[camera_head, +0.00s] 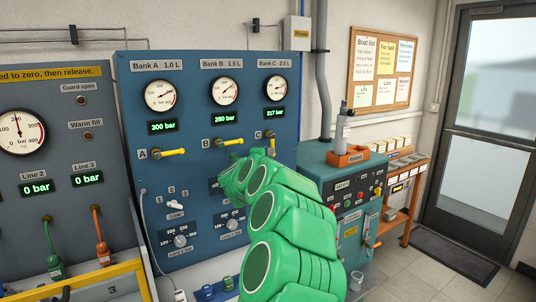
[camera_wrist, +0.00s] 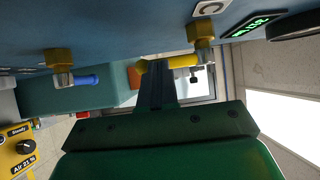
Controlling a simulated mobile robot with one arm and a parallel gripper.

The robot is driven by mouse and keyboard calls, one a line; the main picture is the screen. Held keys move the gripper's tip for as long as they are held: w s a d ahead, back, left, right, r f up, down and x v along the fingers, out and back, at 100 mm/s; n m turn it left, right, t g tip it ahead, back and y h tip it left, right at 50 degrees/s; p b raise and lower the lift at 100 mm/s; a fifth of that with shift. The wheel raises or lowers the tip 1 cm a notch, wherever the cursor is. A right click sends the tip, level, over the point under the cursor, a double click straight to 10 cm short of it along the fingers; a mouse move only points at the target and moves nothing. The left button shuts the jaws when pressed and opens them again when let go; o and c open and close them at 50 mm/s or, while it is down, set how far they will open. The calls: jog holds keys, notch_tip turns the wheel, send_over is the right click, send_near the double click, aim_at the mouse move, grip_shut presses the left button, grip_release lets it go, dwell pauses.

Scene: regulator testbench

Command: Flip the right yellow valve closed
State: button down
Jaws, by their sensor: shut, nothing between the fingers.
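The right yellow valve, labelled C, sits on the blue panel (camera_head: 190,75) under the Bank C gauge. Its brass body (camera_head: 270,134) shows just above my green arm in the head view, which hides most of what lies below. In the wrist view its yellow handle (camera_wrist: 182,61) runs left from the brass fitting, away from the C label, so it points down the panel. My gripper (camera_wrist: 156,68) is shut and empty, its dark fingertips beside the handle's free end. I cannot tell whether they touch.
Yellow valve A (camera_head: 170,153) and yellow valve B (camera_head: 230,142) have handles pointing right. A blue-handled valve (camera_wrist: 86,80) lies left in the wrist view. A teal cabinet (camera_head: 325,165) stands right of the panel. Open floor lies near the door (camera_head: 490,130).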

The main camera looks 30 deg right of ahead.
jog(key=shift+d+f, duration=0.1)
jog(key=shift+d, duration=0.05)
jog(key=d+n+t, duration=0.2)
jog(key=n+t, duration=0.2)
jog(key=d+n+t, duration=0.2)
jog(key=n+t, duration=0.2)
jog(key=d+r+n+t, duration=0.1)
jog(key=d+n+t, duration=0.2)
jog(key=n+t, duration=0.1)
jog(key=shift+n, duration=0.6)
jog(key=shift+f, duration=0.1)
jog(key=d+f+v, duration=0.1)
jog(key=d+v, duration=0.1)
jog(key=v, duration=1.1)
jog(key=shift+s+f, duration=0.15)
jog(key=shift+f, duration=0.25)
